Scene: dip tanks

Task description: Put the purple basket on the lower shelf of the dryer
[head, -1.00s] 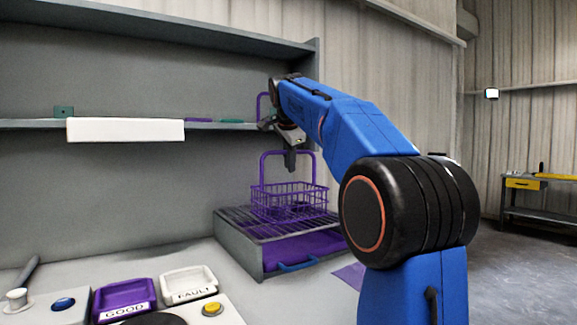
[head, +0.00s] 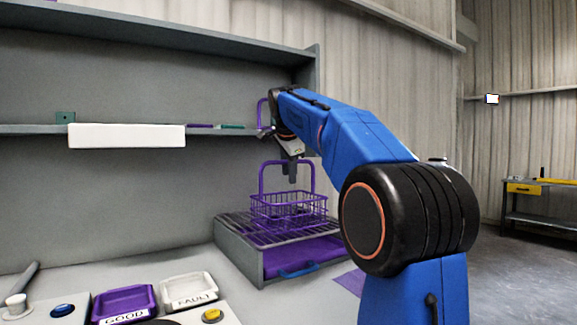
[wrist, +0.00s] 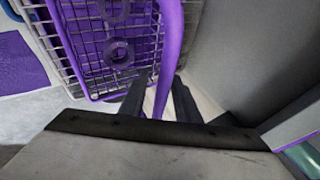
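The purple wire basket (head: 288,208) stands upright on a wire rack (head: 236,226) in the head view, its arched handle raised. In the wrist view the basket (wrist: 85,55) shows from above with several purple rings inside. My gripper (head: 292,180) hangs over the basket at the height of the handle's top. In the wrist view the handle (wrist: 170,40) runs down to the gap between my fingers (wrist: 160,103), which look apart. I cannot tell whether they touch the handle. I cannot tell which part is the dryer or its lower shelf.
Under the rack is a grey box with a purple tray and blue handle (head: 298,271). A long shelf (head: 30,130) carries a white panel (head: 127,136). A purple hoop (head: 262,112) shows beside my arm. Purple GOOD (head: 123,299) and white FAULT (head: 188,288) trays lie in front.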

